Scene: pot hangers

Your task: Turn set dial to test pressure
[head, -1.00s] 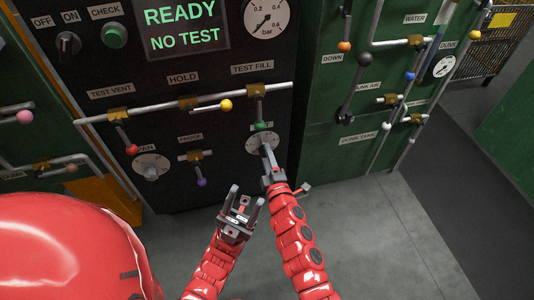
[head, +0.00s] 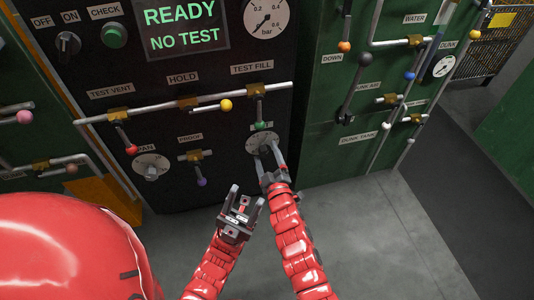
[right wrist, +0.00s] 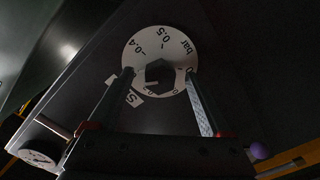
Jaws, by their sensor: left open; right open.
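The set dial (head: 252,139) is a round white scale on the black panel, its label partly hidden. In the right wrist view, the dial (right wrist: 160,38) shows 0.4, 0.5 and bar, rotated, around a dark knob (right wrist: 160,70). A pale mark on the knob points to the lower left, near a number I cannot read surely. My right gripper (head: 268,155) is open at the dial. Its fingertips (right wrist: 159,74) lie on either side of the knob with gaps visible; touching the scale I cannot tell. My left gripper (head: 241,203) is open and empty, below and left of it.
A green-knobbed lever (head: 261,126) hangs just above the dial. A second white dial (head: 151,167) and a purple-knobbed lever (head: 201,182) are to the left. The screen (head: 182,27) reads READY NO TEST. A pressure gauge (head: 266,17) is above. The floor at right is clear.

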